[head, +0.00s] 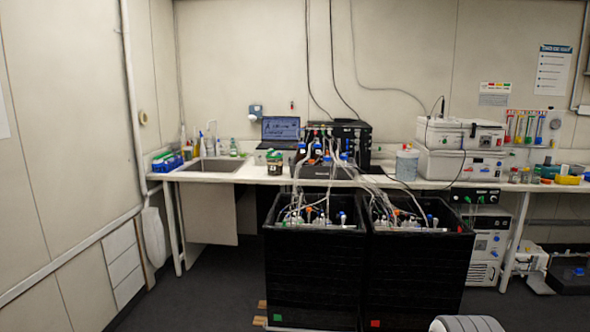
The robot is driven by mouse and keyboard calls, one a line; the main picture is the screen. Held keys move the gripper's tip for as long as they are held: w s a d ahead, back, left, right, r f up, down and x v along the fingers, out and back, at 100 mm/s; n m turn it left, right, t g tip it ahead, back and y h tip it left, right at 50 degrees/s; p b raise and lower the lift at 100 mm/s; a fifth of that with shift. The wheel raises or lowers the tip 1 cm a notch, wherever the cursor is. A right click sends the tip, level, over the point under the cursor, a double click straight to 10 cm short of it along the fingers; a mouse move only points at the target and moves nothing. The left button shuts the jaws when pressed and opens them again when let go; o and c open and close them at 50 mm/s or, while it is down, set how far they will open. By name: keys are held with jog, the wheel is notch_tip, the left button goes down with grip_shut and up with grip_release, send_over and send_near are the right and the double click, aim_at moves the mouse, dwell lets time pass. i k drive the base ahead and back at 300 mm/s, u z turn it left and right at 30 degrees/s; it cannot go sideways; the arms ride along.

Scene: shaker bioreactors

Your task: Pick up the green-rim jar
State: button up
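A small jar with a green rim (274,162) and a dark body stands upright on the white bench. It is in front of the laptop, just left of the black equipment and its tubes. Its body is small in this view, so its contents cannot be made out. My gripper is not in view. Only a pale rounded part, probably of my own arm, shows at the bottom right edge, far from the jar.
Two black tubs (315,270) with tubing stand on the floor before the bench, just right of the jar. A laptop (281,130) is behind it and a sink (212,165) to its left. The floor at left is clear.

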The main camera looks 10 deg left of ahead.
aim_at(275, 161)
jog(key=z, duration=0.1)
jog(key=k, duration=0.45)
jog(key=u, duration=0.8)
jog(key=i, duration=1.55)
jog(key=u, duration=0.7)
jog(key=i, duration=3.9)
jog(key=z, duration=1.5)
jog(key=i, duration=1.05)
jog(key=z, duration=0.95)
jog(key=i, duration=0.25)
jog(key=z, duration=0.1)
